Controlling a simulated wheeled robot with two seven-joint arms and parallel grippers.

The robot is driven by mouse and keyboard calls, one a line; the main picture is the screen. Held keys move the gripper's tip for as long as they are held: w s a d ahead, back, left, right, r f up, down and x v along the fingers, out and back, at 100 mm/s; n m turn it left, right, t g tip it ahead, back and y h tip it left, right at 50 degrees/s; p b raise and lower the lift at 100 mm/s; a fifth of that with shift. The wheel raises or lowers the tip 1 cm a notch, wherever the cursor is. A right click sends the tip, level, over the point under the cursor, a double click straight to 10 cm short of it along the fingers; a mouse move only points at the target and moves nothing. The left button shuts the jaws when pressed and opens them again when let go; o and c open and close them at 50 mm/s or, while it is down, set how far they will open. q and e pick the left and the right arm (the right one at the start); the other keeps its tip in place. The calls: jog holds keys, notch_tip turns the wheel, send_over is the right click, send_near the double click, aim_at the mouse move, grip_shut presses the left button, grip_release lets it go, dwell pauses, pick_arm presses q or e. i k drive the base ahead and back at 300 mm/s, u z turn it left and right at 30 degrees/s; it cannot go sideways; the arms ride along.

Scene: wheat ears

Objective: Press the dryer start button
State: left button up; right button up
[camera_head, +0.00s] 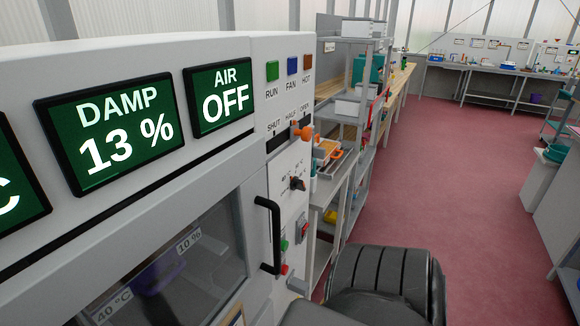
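The dryer (215,165) fills the left of the head view. A small round green button (284,245) sits low on its right-hand front panel, beside the black door handle (268,235). A red button (284,268) is just below it. Neither button has a label I can read. Above are a dark knob (297,184) and an orange lever (302,132) under the words SHUT, HALF, OPEN. The screens read DAMP 13 % (115,130) and AIR OFF (222,95). I see neither of my grippers.
Green RUN (272,70), blue FAN (292,65) and brown HOT (307,62) lamps top the panel. A grey shelf rack (360,130) stands right of the dryer. Benches (490,72) line the back. Red floor (450,170) is open at centre right.

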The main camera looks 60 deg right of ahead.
aim_at(285, 244)
jog(key=k, duration=0.55)
jog(key=z, duration=1.55)
jog(key=i, duration=0.5)
